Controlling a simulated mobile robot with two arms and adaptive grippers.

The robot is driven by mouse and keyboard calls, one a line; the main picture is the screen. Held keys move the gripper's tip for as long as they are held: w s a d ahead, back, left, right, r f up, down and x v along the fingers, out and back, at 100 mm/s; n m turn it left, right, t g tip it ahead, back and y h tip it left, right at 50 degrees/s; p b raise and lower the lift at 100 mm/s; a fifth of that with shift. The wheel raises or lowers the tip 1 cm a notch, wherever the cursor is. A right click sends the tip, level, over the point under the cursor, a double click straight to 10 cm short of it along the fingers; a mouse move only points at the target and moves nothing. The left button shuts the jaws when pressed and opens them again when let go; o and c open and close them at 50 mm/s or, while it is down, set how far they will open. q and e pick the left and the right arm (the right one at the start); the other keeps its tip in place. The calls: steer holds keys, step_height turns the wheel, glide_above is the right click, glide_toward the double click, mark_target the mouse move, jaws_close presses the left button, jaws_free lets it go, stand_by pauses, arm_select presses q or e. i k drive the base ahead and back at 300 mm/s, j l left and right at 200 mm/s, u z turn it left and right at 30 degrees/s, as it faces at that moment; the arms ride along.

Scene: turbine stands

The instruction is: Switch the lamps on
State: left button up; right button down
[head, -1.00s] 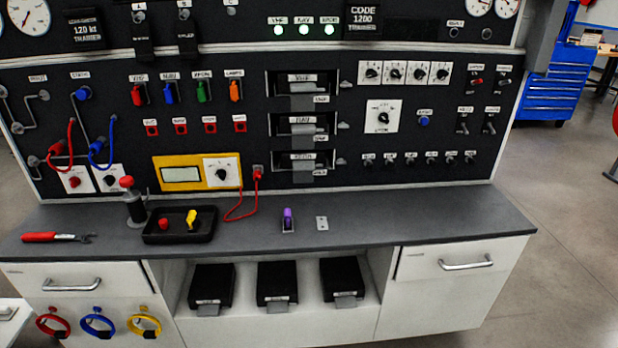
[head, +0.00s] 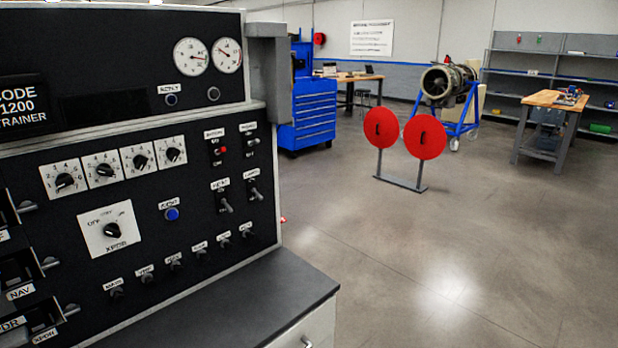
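The black trainer panel (head: 150,205) fills the left of the head view. At its right end are several toggle switches: one with a red part (head: 220,150), one beside it (head: 251,142), and two lower ones (head: 226,206) and (head: 256,193). I see no lit lamp on the visible part of the panel. Neither of my grippers is in view.
The grey worktop (head: 230,310) runs below the panel and ends at the right. Beyond are a blue tool cabinet (head: 308,112), two red discs on a stand (head: 402,183), an engine on a blue stand (head: 448,85) and a wooden table (head: 555,99). Open floor lies right.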

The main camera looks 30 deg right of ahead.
mark_target(260, 197)
steer(key=i+l+z, duration=0.2)
steer(key=i, duration=0.2)
steer(key=i+l+z, duration=0.15)
steer(key=i, duration=0.25)
steer(key=i+l+z, duration=0.2)
steer(key=i, duration=0.2)
